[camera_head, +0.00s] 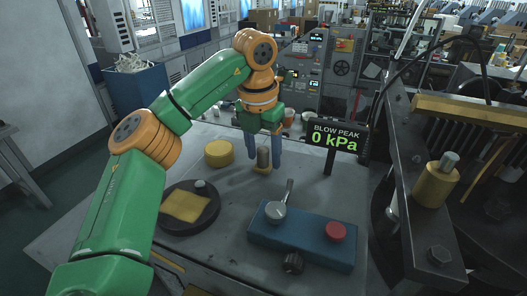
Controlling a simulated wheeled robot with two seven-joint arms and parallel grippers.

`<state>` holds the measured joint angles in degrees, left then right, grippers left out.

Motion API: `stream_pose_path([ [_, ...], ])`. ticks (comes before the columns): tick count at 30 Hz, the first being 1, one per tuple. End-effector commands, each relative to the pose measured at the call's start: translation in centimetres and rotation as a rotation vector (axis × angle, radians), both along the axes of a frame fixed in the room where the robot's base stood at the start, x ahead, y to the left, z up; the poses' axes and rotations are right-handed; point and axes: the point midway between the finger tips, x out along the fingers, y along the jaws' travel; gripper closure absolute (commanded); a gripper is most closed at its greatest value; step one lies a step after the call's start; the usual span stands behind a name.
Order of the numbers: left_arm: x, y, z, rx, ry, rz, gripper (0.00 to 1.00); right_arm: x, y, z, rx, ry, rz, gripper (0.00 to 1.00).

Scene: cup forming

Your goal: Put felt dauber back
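My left gripper (264,166) points down over the grey table, its two blue fingers apart. A small grey-brown cylinder, which looks like the felt dauber (263,157), stands upright between the fingers. Narrow gaps seem to show on both sides of it. My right gripper is not in view.
A yellow round block (219,153) and a dark round dish (174,220) with a yellow pad lie left. A blue control box (308,237) with lever and red button is in front. The BLOW PEAK sign (335,138) reads 0 kPa. Dark machinery (435,215) stands right.

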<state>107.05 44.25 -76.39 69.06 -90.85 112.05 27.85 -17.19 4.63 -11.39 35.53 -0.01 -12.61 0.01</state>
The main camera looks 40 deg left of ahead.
Motion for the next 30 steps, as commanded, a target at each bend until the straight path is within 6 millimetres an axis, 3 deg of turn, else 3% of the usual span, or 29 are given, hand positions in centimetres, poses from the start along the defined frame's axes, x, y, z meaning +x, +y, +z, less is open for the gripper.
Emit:
stream_pose_path([
  [8,0.0,0.0,0.3,0.000,0.000,0.000,0.39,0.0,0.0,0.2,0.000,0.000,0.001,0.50],
  [21,-0.8,-0.1,7.2,0.002,0.000,-0.001,0.39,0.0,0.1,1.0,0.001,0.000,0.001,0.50],
  [30,-0.9,-0.1,7.9,0.000,0.001,-0.001,0.39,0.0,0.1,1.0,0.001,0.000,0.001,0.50],
])
